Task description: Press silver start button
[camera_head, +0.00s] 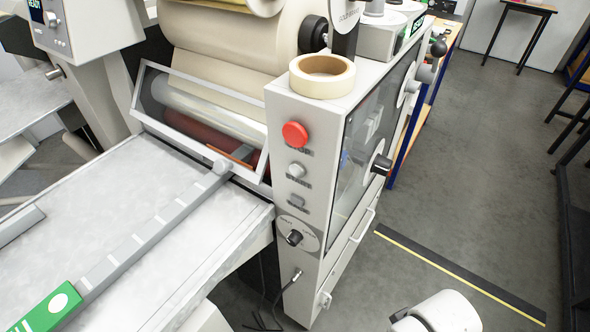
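A light-grey laminating machine (317,248) stands in the middle, with a narrow control panel facing me. A red button (295,134) sits near the panel's top. Below it are two silver buttons, an upper one (296,170) and a lower one (296,200). My gripper is not in view. A white rounded part at the bottom right looks like my arm.
A black rotary knob (294,238) and a cable socket (297,274) are lower on the panel. A tape roll (322,76) lies on top. A clear guard (204,124) and grey feed table (160,222) extend left. Open floor (455,170) lies to the right.

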